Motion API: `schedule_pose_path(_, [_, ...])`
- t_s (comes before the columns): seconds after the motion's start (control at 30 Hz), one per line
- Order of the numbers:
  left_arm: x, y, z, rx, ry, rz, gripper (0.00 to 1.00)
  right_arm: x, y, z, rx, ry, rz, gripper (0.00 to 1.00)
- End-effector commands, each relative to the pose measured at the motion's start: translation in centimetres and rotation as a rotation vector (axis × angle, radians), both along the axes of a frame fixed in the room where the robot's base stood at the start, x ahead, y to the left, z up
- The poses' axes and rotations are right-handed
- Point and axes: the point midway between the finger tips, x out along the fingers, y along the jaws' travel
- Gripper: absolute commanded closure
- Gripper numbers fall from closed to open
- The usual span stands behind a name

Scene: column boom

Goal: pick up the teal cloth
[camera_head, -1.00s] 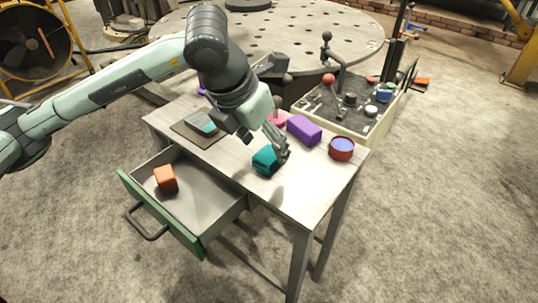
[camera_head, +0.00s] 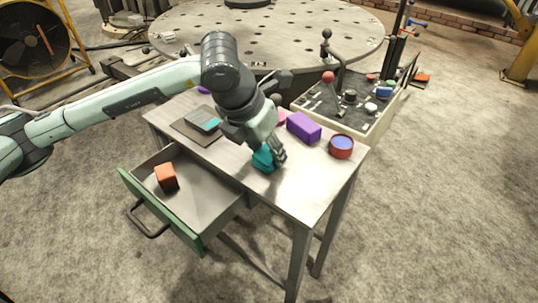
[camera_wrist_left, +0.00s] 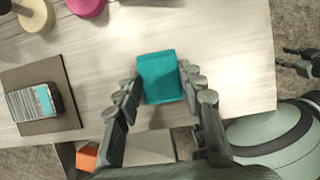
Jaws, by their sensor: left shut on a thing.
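The teal cloth (camera_head: 263,160) is a small folded block near the front edge of the grey table (camera_head: 312,190). My left gripper (camera_head: 268,158) comes down on it from above and is shut on it. In the left wrist view the teal cloth (camera_wrist_left: 160,77) sits between the two fingers of the left gripper (camera_wrist_left: 161,85). I cannot tell whether the cloth is clear of the tabletop. My right gripper does not show clearly enough to identify in the head view.
A purple block (camera_head: 304,128) and a red round container with a blue inside (camera_head: 341,146) stand to the right. A dark mat (camera_head: 188,134) holds a grey and teal item (camera_head: 203,120). The open green-fronted drawer (camera_head: 165,222) holds an orange block (camera_head: 166,177).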

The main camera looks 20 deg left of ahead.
Motion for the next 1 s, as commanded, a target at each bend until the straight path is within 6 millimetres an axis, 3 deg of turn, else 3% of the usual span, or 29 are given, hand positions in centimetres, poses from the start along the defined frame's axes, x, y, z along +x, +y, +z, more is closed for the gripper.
schedule_pose_path(0.37, [0.1, 0.0, 1.0, -0.002, -0.003, 0.0, 0.9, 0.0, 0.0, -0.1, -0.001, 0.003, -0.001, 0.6])
schedule_pose_path(0.57, [0.2, -0.1, 4.2, -0.002, -0.007, -0.001, 0.9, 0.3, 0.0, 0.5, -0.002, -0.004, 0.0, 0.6])
schedule_pose_path(1.0, [8.8, 3.3, 9.6, -0.001, -0.003, 0.003, 0.9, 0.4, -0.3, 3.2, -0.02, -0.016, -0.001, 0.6])
